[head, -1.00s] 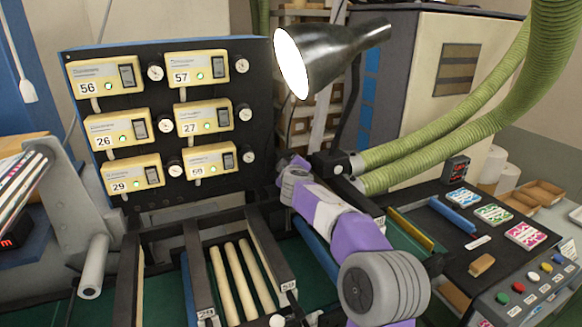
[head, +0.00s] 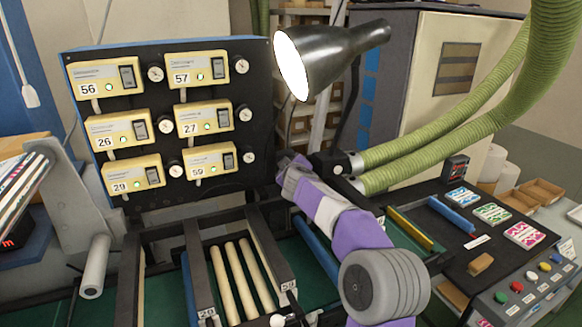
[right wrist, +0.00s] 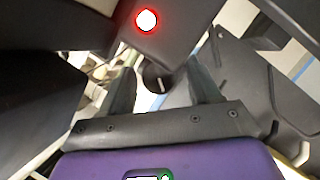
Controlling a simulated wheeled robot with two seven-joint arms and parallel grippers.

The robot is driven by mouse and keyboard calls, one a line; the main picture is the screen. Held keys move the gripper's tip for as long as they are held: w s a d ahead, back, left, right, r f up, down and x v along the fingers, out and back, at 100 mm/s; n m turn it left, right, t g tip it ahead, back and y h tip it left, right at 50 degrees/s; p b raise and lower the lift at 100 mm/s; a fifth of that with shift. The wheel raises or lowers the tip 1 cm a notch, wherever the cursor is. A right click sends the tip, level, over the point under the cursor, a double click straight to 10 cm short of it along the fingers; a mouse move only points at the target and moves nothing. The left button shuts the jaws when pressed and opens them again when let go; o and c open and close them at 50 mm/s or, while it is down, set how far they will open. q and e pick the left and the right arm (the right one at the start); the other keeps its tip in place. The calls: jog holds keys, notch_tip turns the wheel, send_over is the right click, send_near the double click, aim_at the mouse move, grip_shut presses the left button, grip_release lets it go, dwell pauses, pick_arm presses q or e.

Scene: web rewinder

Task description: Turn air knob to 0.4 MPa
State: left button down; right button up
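In the right wrist view my right gripper (right wrist: 160,68) is open, with one dark finger on each side of a small round black knob (right wrist: 157,79). The knob carries a short pale mark and sits below a dark block with a glowing red light (right wrist: 147,20). A gap shows between the knob and each finger. No pressure reading is legible. In the head view my purple right arm reaches to the right edge of the black panel (head: 258,88), and its fingers cannot be made out there. My left gripper is out of view.
The panel holds several yellow numbered boxes (head: 195,71) with small white round gauges (head: 239,67). A black lamp (head: 330,55) hangs above my right arm. Green hoses (head: 430,150) run behind it. A roller frame (head: 200,275) stands in front, and a button console (head: 525,285) is at right.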

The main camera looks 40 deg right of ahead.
dwell(0.3)
jog(key=b+v, duration=0.3)
jog(key=v, duration=0.4)
jog(key=shift+s+a, duration=0.2)
jog(key=shift+r, duration=0.1)
jog(key=w+a+f+n+g+h+b, duration=0.4)
jog(key=h+b, duration=0.4)
jog(key=b, duration=0.4)
jog(key=r+p+x, duration=0.1)
jog(key=p+x, duration=0.2)
jog(key=x, duration=0.4)
jog(key=shift+d+n, duration=0.35)
jog(key=shift+n, duration=0.05)
jog(key=shift+c, duration=0.4)
